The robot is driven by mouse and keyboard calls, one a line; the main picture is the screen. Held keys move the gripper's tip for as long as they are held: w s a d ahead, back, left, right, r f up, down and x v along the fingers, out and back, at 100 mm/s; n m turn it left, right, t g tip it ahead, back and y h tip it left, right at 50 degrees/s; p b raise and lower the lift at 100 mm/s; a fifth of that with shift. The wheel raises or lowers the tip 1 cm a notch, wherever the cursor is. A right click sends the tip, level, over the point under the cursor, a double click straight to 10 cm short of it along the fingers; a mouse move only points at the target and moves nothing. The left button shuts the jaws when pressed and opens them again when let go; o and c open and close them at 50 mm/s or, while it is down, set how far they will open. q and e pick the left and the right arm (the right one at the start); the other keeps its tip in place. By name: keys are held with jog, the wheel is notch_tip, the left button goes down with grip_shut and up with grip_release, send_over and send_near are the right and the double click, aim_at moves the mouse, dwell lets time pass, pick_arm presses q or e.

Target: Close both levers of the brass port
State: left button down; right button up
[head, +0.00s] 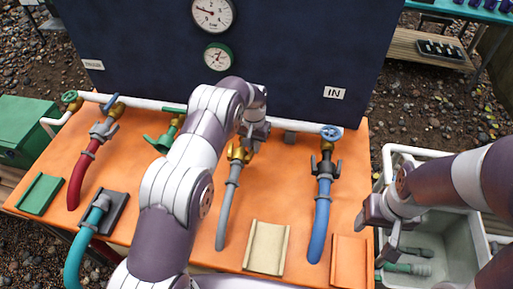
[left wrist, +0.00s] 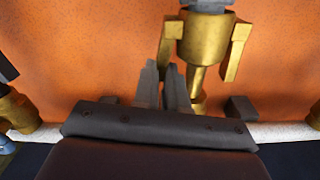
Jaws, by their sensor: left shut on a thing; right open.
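The brass port (head: 240,153) sits on the white pipe at the middle of the orange table, with a grey hose (head: 228,205) running from it toward me. In the left wrist view the brass body (left wrist: 205,40) has a lever on each side, the left lever (left wrist: 163,52) and the right lever (left wrist: 237,55), both lying alongside it. My left gripper (head: 250,132) is at the port; in its wrist view the fingertips (left wrist: 163,75) are shut on the end of the left lever. Nothing touches the right lever there. My right gripper (head: 380,238) is open and empty at the table's right edge.
A red hose (head: 84,172) and a blue hose (head: 322,205) join neighbouring ports. A green-handled valve (head: 165,138) is close left of my left arm. A dark panel (head: 300,60) with gauges stands behind. A pale sink (head: 440,240) is at the right.

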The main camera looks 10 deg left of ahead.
pick_arm(q)
jog(key=shift+a+n, duration=0.25)
jog(key=shift+n, duration=0.25)
jog(key=c, duration=1.2)
grip_release()
notch_tip(320, 180, up, 8)
jog(key=p, duration=0.5)
jog(key=shift+r, duration=0.1)
jog(key=shift+d, duration=0.1)
